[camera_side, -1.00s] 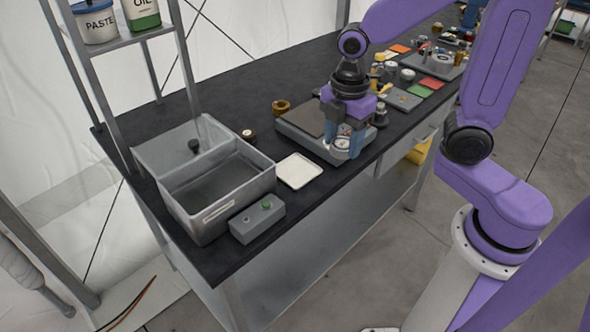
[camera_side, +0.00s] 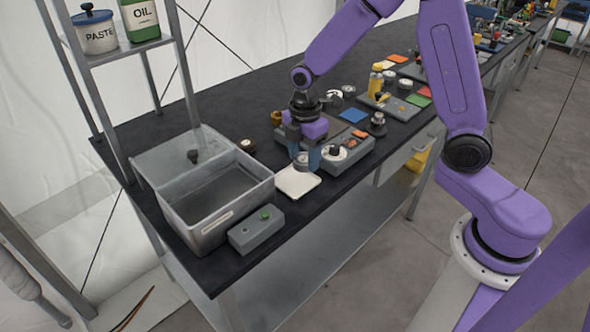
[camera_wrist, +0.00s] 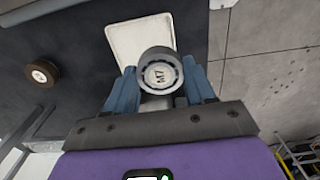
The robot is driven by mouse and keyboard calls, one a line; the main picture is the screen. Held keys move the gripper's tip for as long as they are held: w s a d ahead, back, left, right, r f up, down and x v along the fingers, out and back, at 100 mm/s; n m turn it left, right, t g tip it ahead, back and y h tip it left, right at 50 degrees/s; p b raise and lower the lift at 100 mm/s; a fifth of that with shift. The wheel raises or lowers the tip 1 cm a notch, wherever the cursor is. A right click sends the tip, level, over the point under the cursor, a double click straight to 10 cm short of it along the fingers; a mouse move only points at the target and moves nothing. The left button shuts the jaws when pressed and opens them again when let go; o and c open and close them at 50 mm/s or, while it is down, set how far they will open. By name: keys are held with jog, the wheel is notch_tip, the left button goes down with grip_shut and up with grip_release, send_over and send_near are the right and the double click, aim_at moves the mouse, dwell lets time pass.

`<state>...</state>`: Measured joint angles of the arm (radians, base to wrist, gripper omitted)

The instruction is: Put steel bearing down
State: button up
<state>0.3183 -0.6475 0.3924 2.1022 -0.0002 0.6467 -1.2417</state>
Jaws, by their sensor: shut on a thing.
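The steel bearing (camera_wrist: 160,74) is a grey ring with a pale face marked M7, seen in the wrist view between my blue fingers. My gripper (camera_side: 305,160) is shut on it. In the side view the bearing (camera_side: 301,161) shows small between the fingertips, at the back edge of the white square tray (camera_side: 297,183). In the wrist view the tray (camera_wrist: 130,35) lies just beyond the bearing. I cannot tell whether the bearing touches the tray.
A grey metal basin (camera_side: 221,217) stands left of the tray, with a grey box with a green button (camera_side: 256,228) in front. A small dark round part (camera_side: 248,145) sits behind. A grey device with a dial (camera_side: 345,150) stands right of my gripper. The table front edge is close.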

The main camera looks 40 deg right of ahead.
aim_at(296, 160)
jog(key=shift+w+a+f, duration=0.15)
jog(key=shift+w+f, duration=1.1)
jog(key=shift+f, duration=1.8)
jog(key=shift+f, duration=0.15)
jog(key=o, duration=1.3)
jog(key=shift+c, duration=0.2)
